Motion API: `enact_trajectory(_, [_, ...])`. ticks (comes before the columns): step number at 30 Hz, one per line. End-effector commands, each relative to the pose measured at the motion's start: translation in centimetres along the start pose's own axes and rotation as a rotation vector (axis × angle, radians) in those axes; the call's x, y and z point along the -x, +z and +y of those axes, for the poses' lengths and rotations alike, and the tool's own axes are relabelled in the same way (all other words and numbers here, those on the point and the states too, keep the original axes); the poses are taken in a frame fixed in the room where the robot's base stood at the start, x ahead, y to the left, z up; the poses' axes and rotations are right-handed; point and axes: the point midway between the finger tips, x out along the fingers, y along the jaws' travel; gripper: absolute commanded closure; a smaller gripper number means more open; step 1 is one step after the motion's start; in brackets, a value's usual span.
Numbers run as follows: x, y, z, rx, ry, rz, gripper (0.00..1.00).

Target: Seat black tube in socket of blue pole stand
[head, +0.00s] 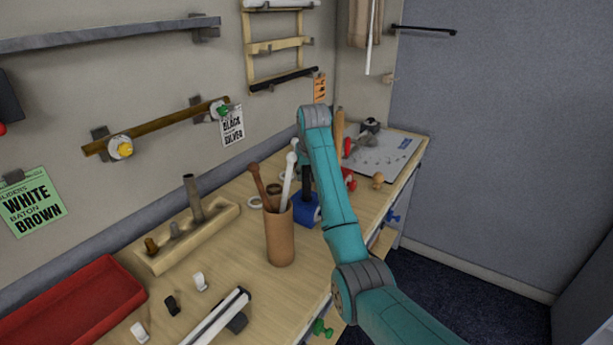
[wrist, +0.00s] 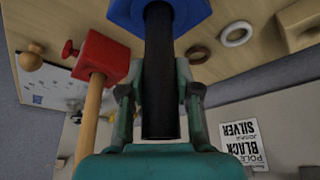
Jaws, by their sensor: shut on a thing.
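The blue pole stand (head: 308,212) stands on the wooden table, partly behind my arm in the head view. Its blue base also shows at the top of the wrist view (wrist: 196,12). The black tube (wrist: 160,75) is held between the fingers of my gripper (wrist: 159,92), in line with the stand. In the head view the tube (head: 306,180) looks upright directly over the blue base. The tube's far end meets the blue base in the wrist view; I cannot tell how deep it sits in the socket. My gripper's fingers are mostly hidden in the head view.
A red stand (wrist: 102,55) with a wooden pole is close beside my gripper. A brown cup (head: 279,238) with several rods stands in front of the blue stand. A wooden block rack (head: 190,240), red tray (head: 75,310) and pale rings (wrist: 236,34) are nearby.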

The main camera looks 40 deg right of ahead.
Motion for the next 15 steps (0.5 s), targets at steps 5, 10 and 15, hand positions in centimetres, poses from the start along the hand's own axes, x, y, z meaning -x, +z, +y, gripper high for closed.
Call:
enact_trajectory(5, [-0.54,0.19,0.00,0.000,0.000,0.003,1.00])
enact_trajectory(10, [-0.61,0.23,0.00,0.000,0.000,0.002,1.00])
enact_trajectory(15, [-0.81,0.32,0.00,0.000,0.000,0.001,0.48])
